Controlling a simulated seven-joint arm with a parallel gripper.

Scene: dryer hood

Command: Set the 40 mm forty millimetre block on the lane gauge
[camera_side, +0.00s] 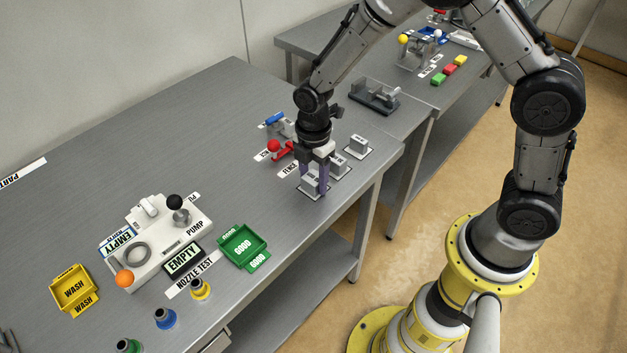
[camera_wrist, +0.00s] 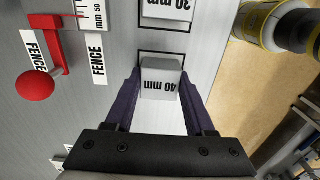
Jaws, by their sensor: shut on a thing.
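My gripper (camera_side: 315,186) is shut on the grey 40 mm block (camera_wrist: 160,85), one finger on each side of it. The label "40 mm" shows in the wrist view, and a black outline on the table shows just beyond the block. I cannot tell whether the block is clear of the table. The gauge shows as a red arm with a red ball knob (camera_wrist: 35,86), beside a millimetre scale (camera_wrist: 91,12) and two "FENCE" labels (camera_wrist: 98,58). In the side view the red ball (camera_side: 274,146) is left of my gripper, and my wrist partly hides the gauge.
The 30 mm block (camera_wrist: 166,10) and another grey block (camera_side: 358,145) stand on outlined spots to the right. A pump unit (camera_side: 150,235), a green tray (camera_side: 243,247), a yellow tray (camera_side: 74,290) and small nozzles (camera_side: 165,318) are on the left. Bare table lies between.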

